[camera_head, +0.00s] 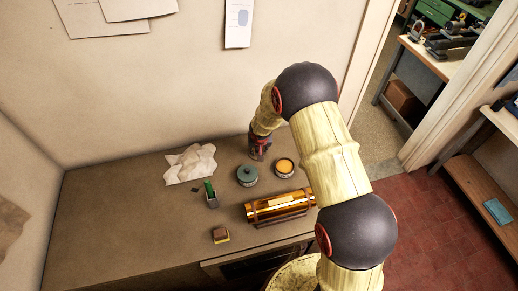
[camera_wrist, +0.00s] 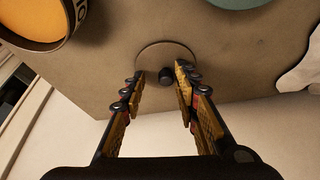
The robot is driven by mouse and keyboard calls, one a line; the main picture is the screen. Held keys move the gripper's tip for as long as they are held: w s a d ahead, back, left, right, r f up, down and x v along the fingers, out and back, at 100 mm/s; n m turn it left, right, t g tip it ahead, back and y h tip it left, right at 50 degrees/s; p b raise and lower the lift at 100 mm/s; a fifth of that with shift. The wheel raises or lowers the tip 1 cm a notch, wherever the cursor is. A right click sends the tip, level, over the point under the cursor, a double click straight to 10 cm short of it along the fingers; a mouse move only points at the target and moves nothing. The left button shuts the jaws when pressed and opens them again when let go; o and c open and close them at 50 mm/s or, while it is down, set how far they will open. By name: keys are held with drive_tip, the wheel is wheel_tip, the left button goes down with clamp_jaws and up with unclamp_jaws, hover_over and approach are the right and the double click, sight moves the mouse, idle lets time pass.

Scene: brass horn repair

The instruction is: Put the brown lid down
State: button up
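The brown lid (camera_wrist: 165,52) is a thin disc with a dark round knob (camera_wrist: 166,75) in the wrist view. It appears to lie flat on the brown tabletop, close to its colour. My gripper (camera_wrist: 160,72) is over the lid, its two fingers apart on either side of the knob. I see gaps between the knob and both fingers, so the gripper is open and empty. In the head view my gripper (camera_head: 258,150) is low at the back of the table, and the lid is not distinguishable there.
An open tin with orange contents (camera_head: 284,166) stands right of my gripper, and a teal tin (camera_head: 247,175) in front. A brass cylinder on a rack (camera_head: 279,206), a small holder (camera_head: 212,200), a brown-yellow block (camera_head: 220,235) and crumpled paper (camera_head: 190,164) are on the table (camera_head: 120,230). Its left front is clear.

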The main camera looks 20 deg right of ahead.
drive_tip(key=shift+r, duration=0.1)
drive_tip(key=shift+r+p, duration=0.25)
drive_tip(key=shift+p, duration=0.05)
drive_tip(key=s+d+f+b+v, duration=0.1)
drive_tip(key=s+d+v, duration=0.1)
drive_tip(key=v, duration=1.6)
drive_tip(key=s+d+f+v, duration=0.1)
drive_tip(key=s+d+v, duration=0.15)
drive_tip(key=v, duration=1.45)
drive_tip(key=s+a+r+n, duration=0.1)
drive_tip(key=s+r, duration=0.3)
drive_tip(key=s, duration=0.6)
drive_tip(key=s+a+r+n+t, duration=0.1)
drive_tip(key=s+r, duration=0.2)
drive_tip(key=s, duration=0.7)
drive_tip(key=shift+s+r+y, duration=0.3)
drive_tip(key=shift+r+y, duration=0.1)
